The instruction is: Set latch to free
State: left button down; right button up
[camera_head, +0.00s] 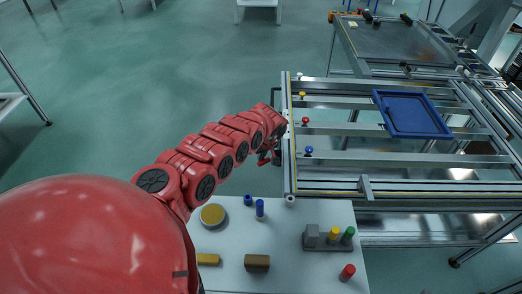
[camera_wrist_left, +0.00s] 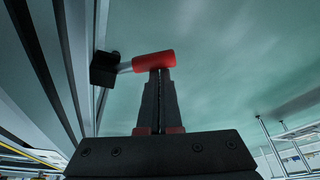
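In the left wrist view, a latch sticks out from the side of a metal frame. It has a black block (camera_wrist_left: 104,69), a short grey shaft and a red cylindrical handle (camera_wrist_left: 153,61) lying crosswise. My left gripper (camera_wrist_left: 160,76) points at the handle with its dark fingers together. The fingertips meet the handle's lower edge in the picture; whether they touch it cannot be told. In the head view my left gripper (camera_head: 275,157) is small and partly hidden by my red arm at the fixture's left edge. My right gripper is not in view.
The fixture frame (camera_head: 287,175) carries yellow, red and blue knobs (camera_head: 309,150) and a blue panel (camera_head: 412,113). A white table (camera_head: 225,267) in front holds several coloured pegs, blocks and a round yellow-topped piece. Open floor lies left of the frame.

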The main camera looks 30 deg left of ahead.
pick_arm(q)
jog(key=shift+s+d+f, duration=0.1)
jog(key=shift+d+f, duration=0.15)
jog(key=shift+b, duration=0.3)
